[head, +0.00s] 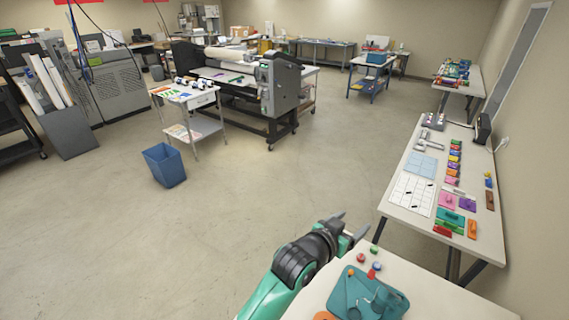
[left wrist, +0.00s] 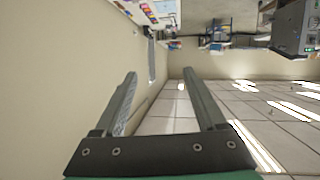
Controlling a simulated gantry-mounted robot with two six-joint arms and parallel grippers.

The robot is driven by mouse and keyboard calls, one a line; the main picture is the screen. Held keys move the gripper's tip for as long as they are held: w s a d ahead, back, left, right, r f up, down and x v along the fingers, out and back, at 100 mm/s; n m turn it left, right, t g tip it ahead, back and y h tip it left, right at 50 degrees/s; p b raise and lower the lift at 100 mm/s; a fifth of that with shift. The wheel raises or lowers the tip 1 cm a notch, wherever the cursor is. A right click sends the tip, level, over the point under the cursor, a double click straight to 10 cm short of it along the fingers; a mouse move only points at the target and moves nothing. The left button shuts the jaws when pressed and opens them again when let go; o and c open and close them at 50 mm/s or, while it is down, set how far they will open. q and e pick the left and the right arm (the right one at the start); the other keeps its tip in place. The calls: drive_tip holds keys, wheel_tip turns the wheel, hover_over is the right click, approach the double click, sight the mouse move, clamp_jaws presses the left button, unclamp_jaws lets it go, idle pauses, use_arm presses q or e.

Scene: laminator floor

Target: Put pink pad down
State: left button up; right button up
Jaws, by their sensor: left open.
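A pink pad (head: 446,201) lies flat on the long white table at the right, beside a purple pad (head: 467,204). A small item seems to rest on the pink one, too small to make out. My left gripper (head: 352,226) is in the lower middle of the head view, in front of the long table's near end and well apart from the pink pad. In the left wrist view its two fingers (left wrist: 160,76) are spread with nothing between them. My right gripper does not show.
The long table (head: 397,201) also holds a white grid sheet (head: 412,194), a blue grid sheet (head: 421,164) and several coloured blocks. A nearer table (head: 425,287) carries a teal tray (head: 345,290). A blue bin (head: 164,166) stands on open floor.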

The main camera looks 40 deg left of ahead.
use_arm(q)
drive_tip(key=s+r+t, duration=0.2)
drive_tip(key=r+t, duration=0.1)
drive_tip(key=r, duration=0.8)
drive_tip(key=s+r+t, duration=0.2)
drive_tip(key=r+t, duration=0.1)
drive_tip(key=r, duration=0.7)
drive_tip(key=s+r+m+t+h, duration=0.1)
drive_tip(key=s+r+t, duration=0.6)
drive_tip(key=s+r, duration=1.3)
drive_tip(key=shift+s+a+r+t+h, duration=0.15)
drive_tip(key=shift+s+r+t+h, duration=0.05)
drive_tip(key=shift+r+t+h, duration=0.1)
